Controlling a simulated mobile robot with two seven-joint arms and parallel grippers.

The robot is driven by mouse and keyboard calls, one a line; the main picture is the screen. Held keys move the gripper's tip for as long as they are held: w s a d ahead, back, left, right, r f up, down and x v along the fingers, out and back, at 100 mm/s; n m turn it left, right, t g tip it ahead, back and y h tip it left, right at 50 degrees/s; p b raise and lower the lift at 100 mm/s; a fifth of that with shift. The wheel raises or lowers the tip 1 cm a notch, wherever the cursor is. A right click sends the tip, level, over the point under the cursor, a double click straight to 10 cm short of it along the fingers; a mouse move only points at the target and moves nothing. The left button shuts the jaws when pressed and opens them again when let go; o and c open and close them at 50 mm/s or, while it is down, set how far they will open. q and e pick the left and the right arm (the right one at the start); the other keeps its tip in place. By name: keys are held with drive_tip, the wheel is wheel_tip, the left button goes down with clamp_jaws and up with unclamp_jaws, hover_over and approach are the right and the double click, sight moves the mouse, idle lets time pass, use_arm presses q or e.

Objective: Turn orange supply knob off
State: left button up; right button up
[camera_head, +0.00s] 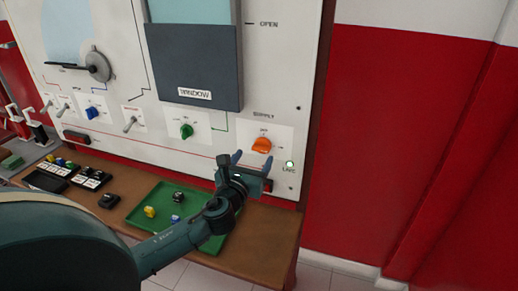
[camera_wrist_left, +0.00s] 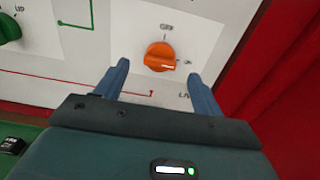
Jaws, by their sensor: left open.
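The orange supply knob (camera_head: 262,145) is on the white panel (camera_head: 285,95) at the right, below the printed word SUPPLY. In the left wrist view the orange knob (camera_wrist_left: 160,57) lies between and beyond the two fingertips, with its pointer line toward the right, near the printed ON side; an OFF label is printed above it. My left gripper (camera_head: 229,157) is open and empty, just below and left of the knob in the head view; the wrist view also shows its open fingers (camera_wrist_left: 158,70). The fingers do not appear to touch the knob. My right gripper is not in view.
A green knob (camera_head: 186,131), a blue knob (camera_head: 91,113) and a WINDOW panel (camera_head: 195,65) are to the left. A green tray (camera_head: 150,223) with small blocks lies on the brown bench (camera_head: 262,235) below.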

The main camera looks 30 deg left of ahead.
sight(260, 149)
use_arm(q)
drive_tip(key=x, duration=0.5)
drive_tip(key=shift+w, duration=0.2)
drive_tip(key=shift+c, duration=0.6)
drive_tip(key=c, duration=0.9)
drive_tip(key=shift+o, duration=0.2)
